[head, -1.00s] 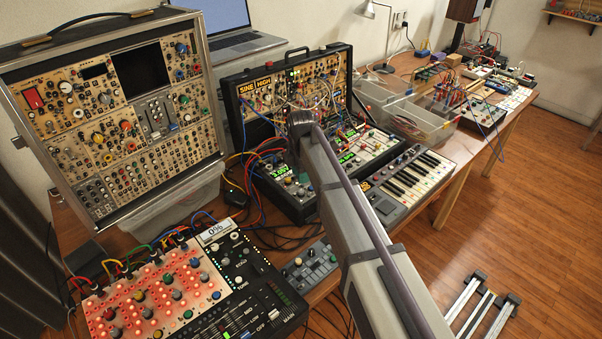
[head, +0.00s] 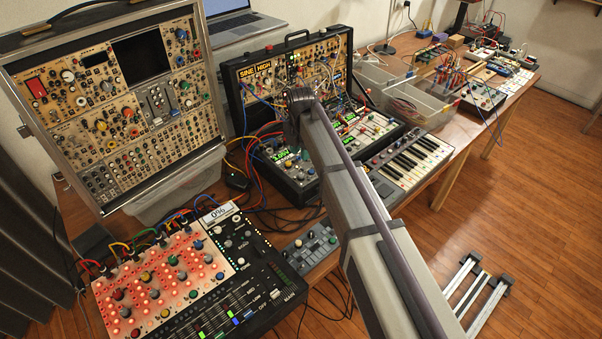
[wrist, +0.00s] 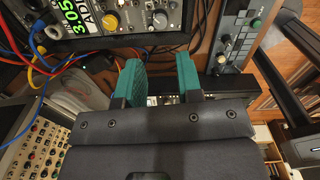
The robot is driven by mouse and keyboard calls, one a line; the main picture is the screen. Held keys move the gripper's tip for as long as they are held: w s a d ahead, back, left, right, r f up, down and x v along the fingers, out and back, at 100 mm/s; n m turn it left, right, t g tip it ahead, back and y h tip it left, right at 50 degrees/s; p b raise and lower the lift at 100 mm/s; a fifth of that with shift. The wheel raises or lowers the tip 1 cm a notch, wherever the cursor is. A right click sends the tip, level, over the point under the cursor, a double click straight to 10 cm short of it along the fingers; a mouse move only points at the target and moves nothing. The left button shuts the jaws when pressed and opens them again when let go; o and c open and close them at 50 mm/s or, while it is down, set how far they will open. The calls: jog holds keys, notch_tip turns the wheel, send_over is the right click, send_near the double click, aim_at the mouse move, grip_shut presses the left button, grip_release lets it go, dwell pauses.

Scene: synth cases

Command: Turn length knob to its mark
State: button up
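I cannot pick out a knob labelled length; the lettering is too small. Many small knobs sit on the middle synth case (head: 236,97), which has a yellow "SINE HIGH" display (head: 254,70) and green displays (head: 284,154) on its lower part. In the wrist view, a knob panel (wrist: 165,17) beside a green "3.05" readout (wrist: 75,14) lies at the top, beyond my fingertips. My gripper (wrist: 160,78) shows two teal fingers standing apart, with no knob visible between them. In the head view my arm's end hangs over the middle case and the fingers are hidden.
A tall case (head: 105,115) stands at left. A red-lit mixer (head: 165,275) with a "0%" display (head: 219,213) is at front left. A small controller (head: 307,250) and keyboard (head: 410,163) flank my arm. Loose cables (head: 262,210) and clear bins (head: 420,105) lie around.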

aim_at(301, 174)
notch_tip(301, 174, down, 10)
jog(key=b, duration=0.9)
jog(key=shift+f, duration=0.1)
